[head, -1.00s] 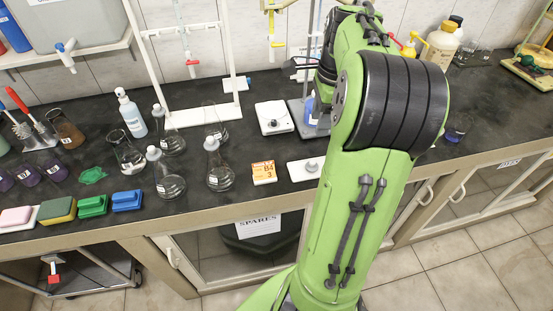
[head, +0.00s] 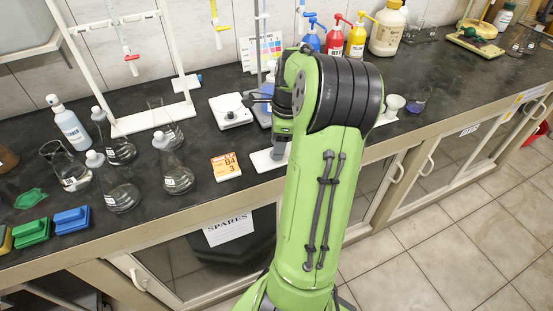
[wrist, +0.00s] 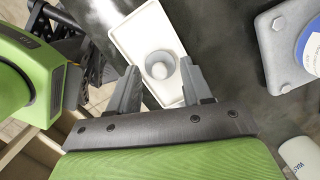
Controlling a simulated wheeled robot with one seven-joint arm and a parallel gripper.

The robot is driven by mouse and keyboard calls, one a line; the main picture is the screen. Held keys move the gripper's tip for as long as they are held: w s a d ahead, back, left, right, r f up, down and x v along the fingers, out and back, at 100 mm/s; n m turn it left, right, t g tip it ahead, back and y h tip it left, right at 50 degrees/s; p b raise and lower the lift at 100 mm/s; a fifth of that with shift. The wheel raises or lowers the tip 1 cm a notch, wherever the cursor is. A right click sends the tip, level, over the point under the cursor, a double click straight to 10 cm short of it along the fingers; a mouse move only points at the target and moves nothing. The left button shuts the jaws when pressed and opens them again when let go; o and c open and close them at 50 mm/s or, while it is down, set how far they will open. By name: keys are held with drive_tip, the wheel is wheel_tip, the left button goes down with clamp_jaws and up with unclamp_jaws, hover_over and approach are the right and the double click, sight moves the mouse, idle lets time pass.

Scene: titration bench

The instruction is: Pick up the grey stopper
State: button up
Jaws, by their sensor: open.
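The grey stopper (wrist: 159,68) stands on a white rectangular tile (wrist: 125,38) in the wrist view, showing a round pale top and a wider grey rim. My gripper (wrist: 159,78) is open, with one finger on either side of the stopper in that view and nothing held. Whether the fingers are at the stopper's height I cannot tell. In the head view my gripper (head: 282,133) hangs over the tile (head: 262,160) near the bench's front edge. The stopper is hidden there behind my arm.
An orange-and-white card box (head: 226,167) lies left of the tile. Several stoppered flasks (head: 122,196) stand farther left. A white balance-like device (head: 230,110) and a stand's rod (head: 261,40) are behind. A small pale cup (head: 394,104) is to the right.

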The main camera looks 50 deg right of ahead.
drive_tip(key=shift+f, duration=0.45)
drive_tip(key=shift+r, duration=0.15)
drive_tip(key=shift+c, duration=0.4)
clamp_jaws()
